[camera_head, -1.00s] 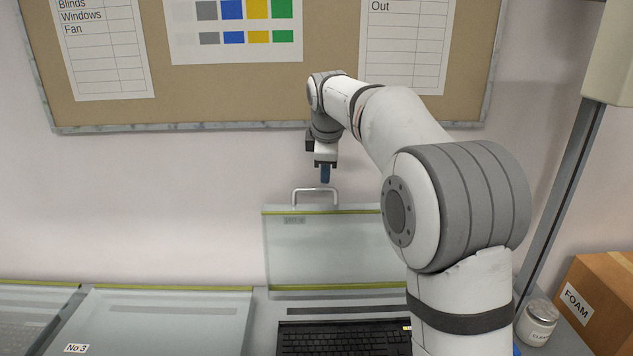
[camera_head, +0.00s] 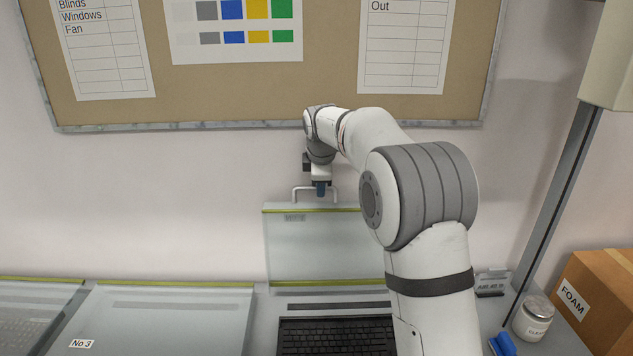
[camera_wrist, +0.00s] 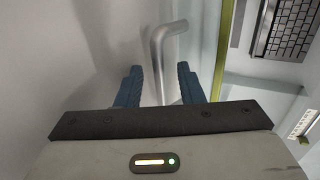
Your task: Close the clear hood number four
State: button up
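The clear hood (camera_head: 312,245) with yellow-green edge strips stands raised and open against the wall, behind a black keyboard (camera_head: 335,337). Its grey bar handle (camera_head: 296,195) sticks up from its top edge. My gripper (camera_head: 321,194) points down at the handle's middle. In the wrist view, my gripper (camera_wrist: 160,72) is open, with its two blue fingers on either side of the handle (camera_wrist: 166,38). A gap shows beside the handle. My arm hides the hood's right part.
The closed hood labelled No 3 (camera_head: 165,318) lies to the left, with another hood (camera_head: 32,305) beyond it. A jar (camera_head: 534,318), a blue object (camera_head: 502,344) and a FOAM box (camera_head: 600,295) stand at the right. A board (camera_head: 330,80) hangs above.

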jog(key=shift+c, duration=0.4)
grip_shut()
